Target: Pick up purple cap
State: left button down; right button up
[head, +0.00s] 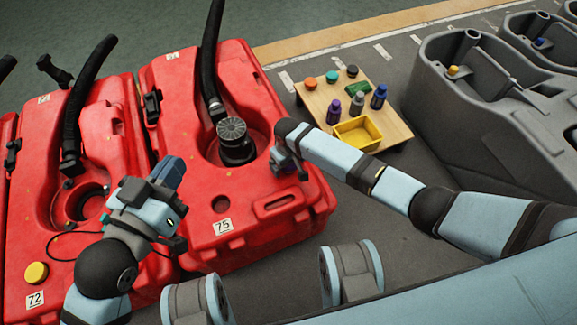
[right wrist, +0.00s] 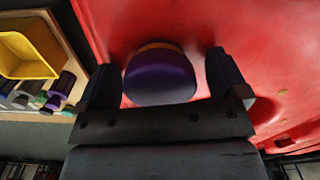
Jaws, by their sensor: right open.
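The purple cap (right wrist: 160,80) shows in the right wrist view against the red tank, with a thin orange-brown edge at its top. My right gripper (right wrist: 163,72) is open, with one finger on each side of the cap; I cannot tell whether they touch it. In the head view my right gripper (head: 287,163) is at the right side of the red tank marked 75 (head: 190,120), and the cap is hidden there. My left gripper (head: 158,190) is above the gap between the two red tanks, and its jaws are not clear.
A small wooden table (head: 390,133) behind my right arm holds a yellow bin (head: 358,133), several bottles and coloured caps. A black round lid with a hose (head: 233,135) sits in tank 75. Red tank 72 (head: 40,215) has a yellow cap (head: 36,273). Grey tanks (head: 480,110) stand at right.

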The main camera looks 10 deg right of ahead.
jog(key=c, duration=1)
jog(key=shift+r, duration=0.15)
